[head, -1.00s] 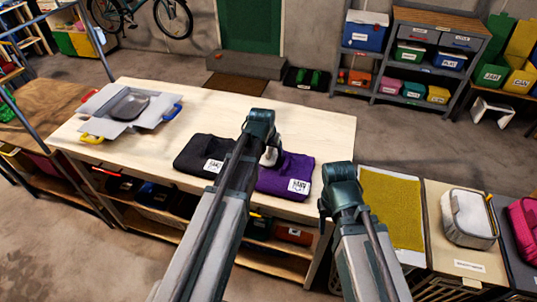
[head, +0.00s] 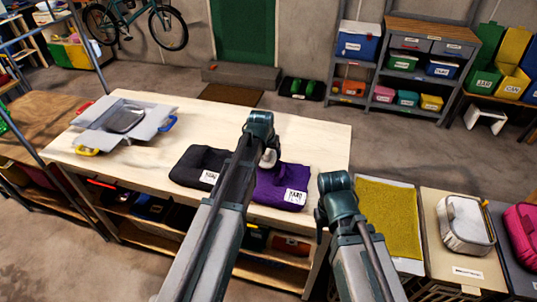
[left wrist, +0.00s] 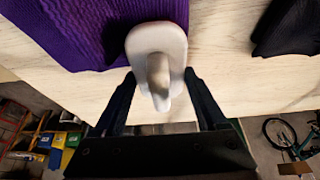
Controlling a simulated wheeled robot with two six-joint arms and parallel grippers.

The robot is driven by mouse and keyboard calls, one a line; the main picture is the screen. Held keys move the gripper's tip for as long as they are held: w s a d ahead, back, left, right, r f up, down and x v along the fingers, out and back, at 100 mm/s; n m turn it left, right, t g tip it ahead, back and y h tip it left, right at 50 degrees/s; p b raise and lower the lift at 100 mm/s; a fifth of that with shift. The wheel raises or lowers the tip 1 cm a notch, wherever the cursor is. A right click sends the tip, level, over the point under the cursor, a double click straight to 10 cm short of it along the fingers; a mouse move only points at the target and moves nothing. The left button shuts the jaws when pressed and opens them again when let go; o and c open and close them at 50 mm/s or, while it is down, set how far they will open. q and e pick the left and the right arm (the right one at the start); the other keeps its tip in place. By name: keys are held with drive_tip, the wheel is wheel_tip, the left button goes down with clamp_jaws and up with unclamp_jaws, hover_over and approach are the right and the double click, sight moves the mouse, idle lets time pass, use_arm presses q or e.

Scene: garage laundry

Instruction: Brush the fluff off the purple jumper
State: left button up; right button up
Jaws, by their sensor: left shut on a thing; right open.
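The purple jumper (head: 270,190) lies folded on the light wooden table, with a white label at its front right. It also shows at the top left of the left wrist view (left wrist: 85,30). My left gripper (left wrist: 160,88) is shut on the handle of a pale brush (left wrist: 158,45). In the head view the brush (head: 268,159) overlaps the jumper's far left part; I cannot tell whether it touches. My right gripper (head: 322,218) is open and empty, to the right of the jumper near the table's right end. I cannot make out any fluff.
A dark folded garment (head: 195,165) lies directly left of the jumper. A grey tray-like box (head: 98,139) with coloured handles sits at the table's left. The table's back right (head: 315,140) is bare.

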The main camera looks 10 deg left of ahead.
sight(266, 159)
use_arm(q)
drive_tip(key=shift+s, duration=1.95)
drive_tip(key=shift+a, duration=0.1)
drive_tip(key=shift+s+f, duration=0.1)
drive_tip(key=shift+s, duration=1.85)
drive_tip(key=shift+s+a, duration=0.15)
drive_tip(key=shift+s, duration=1.7)
wheel_tip(266, 159, up, 6)
drive_tip(key=p, duration=0.6)
